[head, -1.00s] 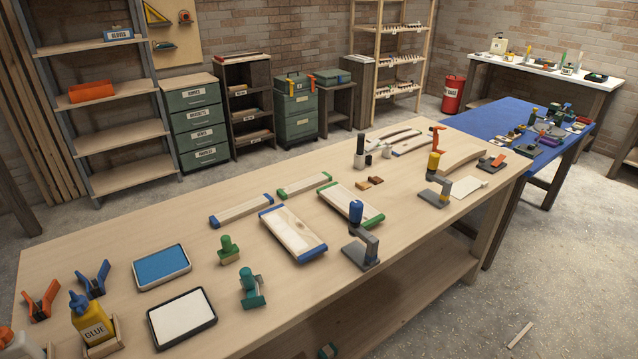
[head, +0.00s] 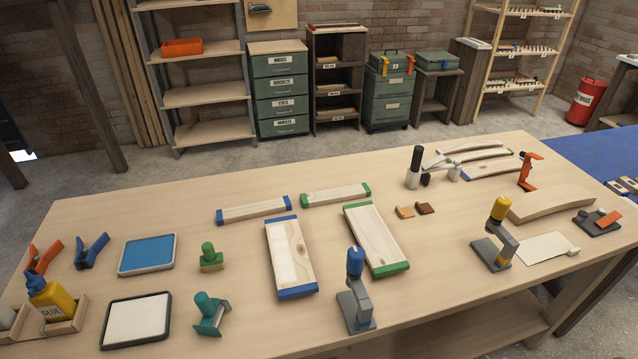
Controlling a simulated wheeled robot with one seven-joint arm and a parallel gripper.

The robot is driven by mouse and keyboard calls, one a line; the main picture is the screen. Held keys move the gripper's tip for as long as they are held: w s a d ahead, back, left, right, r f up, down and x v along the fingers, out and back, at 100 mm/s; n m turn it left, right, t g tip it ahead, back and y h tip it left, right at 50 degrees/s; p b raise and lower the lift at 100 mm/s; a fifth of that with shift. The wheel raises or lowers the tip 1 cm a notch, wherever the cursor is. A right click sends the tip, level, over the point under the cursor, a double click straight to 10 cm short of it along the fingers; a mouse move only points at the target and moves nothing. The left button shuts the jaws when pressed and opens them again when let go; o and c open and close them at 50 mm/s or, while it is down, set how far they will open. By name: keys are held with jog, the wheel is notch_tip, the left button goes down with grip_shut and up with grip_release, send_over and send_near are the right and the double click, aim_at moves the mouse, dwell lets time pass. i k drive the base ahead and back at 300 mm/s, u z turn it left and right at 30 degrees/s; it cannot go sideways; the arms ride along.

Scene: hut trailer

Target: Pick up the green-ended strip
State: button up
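The green-ended strip (head: 336,195) is a narrow pale wooden piece with green ends, lying flat on the workbench (head: 180,205) near its far side. A similar blue-ended strip (head: 254,210) lies just left of it, with a small gap between them. A wider green-ended board (head: 375,239) lies in front of the strip, and a wider blue-ended board (head: 290,257) lies to its left. My gripper is not in view.
A blue-topped clamp (head: 356,290) stands in front of the boards. Small brown blocks (head: 414,210), a yellow-topped clamp (head: 497,235) and curved pieces (head: 550,204) are at right.

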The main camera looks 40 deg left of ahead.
aim_at(329, 197)
jog(key=u, duration=0.95)
jog(key=i, duration=0.9)
jog(key=u, duration=0.95)
